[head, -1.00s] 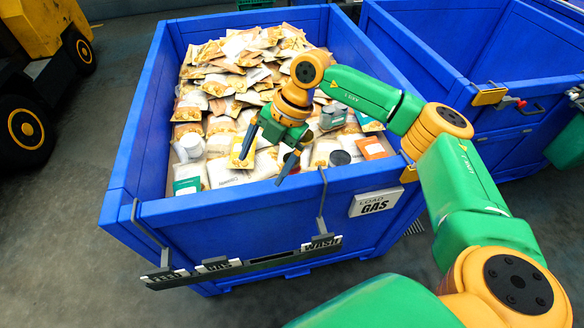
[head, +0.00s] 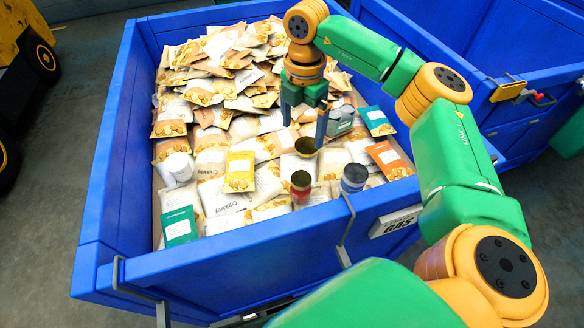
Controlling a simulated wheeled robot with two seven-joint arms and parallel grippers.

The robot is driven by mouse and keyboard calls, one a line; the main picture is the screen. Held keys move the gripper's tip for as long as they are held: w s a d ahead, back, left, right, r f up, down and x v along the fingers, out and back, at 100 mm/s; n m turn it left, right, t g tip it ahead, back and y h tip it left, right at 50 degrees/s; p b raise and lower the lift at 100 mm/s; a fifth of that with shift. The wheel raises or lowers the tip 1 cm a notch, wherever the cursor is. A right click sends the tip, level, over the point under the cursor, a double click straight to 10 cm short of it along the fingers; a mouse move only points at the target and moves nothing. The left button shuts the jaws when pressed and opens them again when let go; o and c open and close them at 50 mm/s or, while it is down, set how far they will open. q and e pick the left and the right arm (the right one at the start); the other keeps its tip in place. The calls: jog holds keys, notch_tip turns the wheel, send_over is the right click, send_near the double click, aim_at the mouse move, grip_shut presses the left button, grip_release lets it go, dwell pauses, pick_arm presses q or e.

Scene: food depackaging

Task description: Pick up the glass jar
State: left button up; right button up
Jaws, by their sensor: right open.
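My right gripper (head: 304,126) points down over the packages in the blue bin, its two dark fingers apart with nothing seen between them. A round container with a dark gold top (head: 307,147) is just below the fingertips in the picture; contact cannot be told. A small jar-like container with a dark top and red lower part (head: 300,190) stands nearer the front wall. A blue-grey can (head: 354,178) is to its right. Which of these is the glass jar is not certain. My left gripper is not in view.
The blue bin (head: 104,190) is heaped with pouches. A white tub (head: 179,167), a yellow pouch (head: 240,171), a teal pouch (head: 180,226) and an orange pouch (head: 389,160) lie near the front. A grey container (head: 340,120) is close right of the gripper. Another blue bin (head: 470,50) stands right.

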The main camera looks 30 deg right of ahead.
aim_at(301, 181)
jog(key=f+b, duration=1.6)
jog(key=f, duration=0.1)
jog(key=shift+s+f, duration=0.2)
jog(key=shift+f, duration=0.7)
jog(key=f, duration=0.5)
jog(key=shift+w+d+f, duration=0.2)
jog(key=shift+w+d, duration=0.05)
jog(key=shift+r, duration=0.1)
jog(key=c, duration=1.5)
